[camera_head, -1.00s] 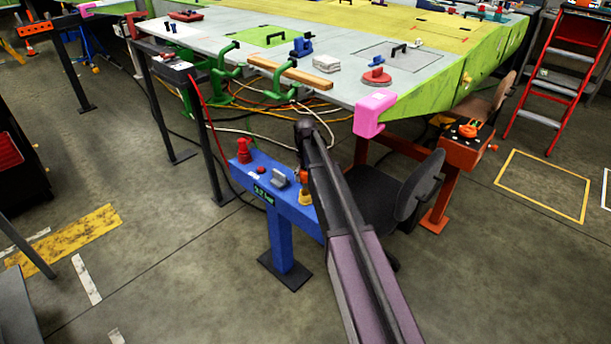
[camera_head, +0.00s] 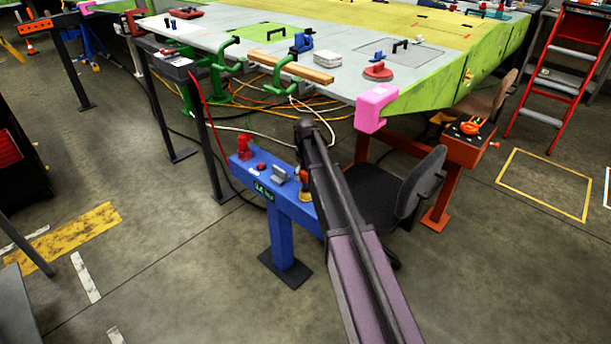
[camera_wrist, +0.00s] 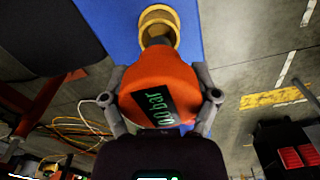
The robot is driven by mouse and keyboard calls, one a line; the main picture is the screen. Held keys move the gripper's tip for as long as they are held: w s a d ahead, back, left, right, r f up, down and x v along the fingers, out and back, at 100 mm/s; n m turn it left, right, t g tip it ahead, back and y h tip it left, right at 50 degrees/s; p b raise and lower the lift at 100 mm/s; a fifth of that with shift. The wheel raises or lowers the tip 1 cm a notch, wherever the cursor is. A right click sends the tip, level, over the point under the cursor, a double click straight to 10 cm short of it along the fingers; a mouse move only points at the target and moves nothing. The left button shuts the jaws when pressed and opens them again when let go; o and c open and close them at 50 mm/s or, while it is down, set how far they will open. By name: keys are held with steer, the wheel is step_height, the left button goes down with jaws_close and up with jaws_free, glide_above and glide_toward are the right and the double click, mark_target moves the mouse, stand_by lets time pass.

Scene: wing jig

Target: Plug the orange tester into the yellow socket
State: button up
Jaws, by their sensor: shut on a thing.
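The orange tester (camera_wrist: 160,92) fills the middle of the wrist view, with a dark label reading "bar" on it. My gripper (camera_wrist: 160,78) is shut on it, one finger on each side. The yellow socket (camera_wrist: 158,12) is a round ring on the blue stand, just beyond the tester's narrow nose. The nose lines up with the ring and overlaps its near side; I cannot tell how deep it sits. In the head view, a small part of the orange tester (camera_head: 304,180) shows beside my arm, above the blue stand (camera_head: 283,228). My arm hides the gripper there.
The blue stand also carries a red fitting (camera_head: 244,147) and a grey block (camera_head: 281,174). An office chair (camera_head: 400,190) and an orange stand (camera_head: 452,160) are to the right. The large wing jig (camera_head: 345,68) lies behind, with a pink corner guard (camera_head: 376,108).

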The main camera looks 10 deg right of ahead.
steer(key=shift+d+f+b, duration=0.1)
steer(key=shift+f+b, duration=1.75)
stand_by(1.5)
steer(key=o, duration=1)
steer(key=shift+c, duration=0.2)
steer(key=shift+r, duration=0.2)
